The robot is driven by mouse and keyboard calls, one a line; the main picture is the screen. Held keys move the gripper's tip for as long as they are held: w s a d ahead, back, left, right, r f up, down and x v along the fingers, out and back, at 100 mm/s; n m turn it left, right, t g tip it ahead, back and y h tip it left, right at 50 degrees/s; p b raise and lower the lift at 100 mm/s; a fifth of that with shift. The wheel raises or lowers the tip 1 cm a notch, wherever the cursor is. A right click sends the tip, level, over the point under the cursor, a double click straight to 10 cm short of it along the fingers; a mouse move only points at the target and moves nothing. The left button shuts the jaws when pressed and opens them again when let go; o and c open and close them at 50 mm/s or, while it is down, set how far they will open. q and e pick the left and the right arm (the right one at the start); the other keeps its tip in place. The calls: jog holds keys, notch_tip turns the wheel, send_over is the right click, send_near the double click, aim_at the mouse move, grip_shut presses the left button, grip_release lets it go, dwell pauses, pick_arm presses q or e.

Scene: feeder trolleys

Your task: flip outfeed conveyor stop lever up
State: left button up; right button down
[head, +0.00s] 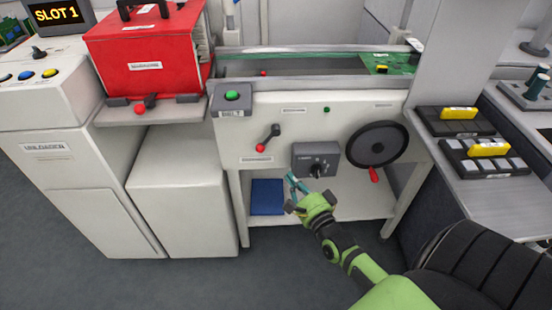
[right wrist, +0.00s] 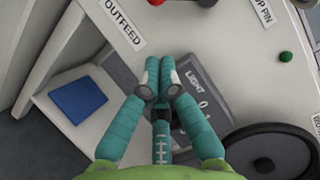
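The outfeed lever (head: 269,137) is a short black lever with a red ball knob on the conveyor's white front panel. It slants down to the left, with its knob at the lower end above a label. In the right wrist view, the red knob (right wrist: 156,2) is cut by the top edge, beside the label OUTFEED. My right gripper (head: 291,178) is below and right of the lever, apart from it, in front of the panel's lower edge. Its teal fingertips (right wrist: 159,62) are together with nothing seen between them. My left gripper is not in view.
A grey switch box (head: 316,158) marked LIGHT is close to my right fingers. A black handwheel (head: 377,143) with a red handle is to its right. A blue item (head: 267,197) lies on the lower shelf. A red magazine (head: 145,52) stands at the left.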

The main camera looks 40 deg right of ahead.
aim_at(268, 138)
jog(key=shift+w+d+r+m, duration=0.1)
jog(key=shift+r+m, duration=0.3)
jog(key=shift+r, duration=0.35)
jog(key=w, duration=0.6)
jog(key=w+d, duration=0.1)
jog(key=w, duration=0.2)
jog(key=shift+w+r, duration=0.35)
jog(key=shift+w, duration=0.05)
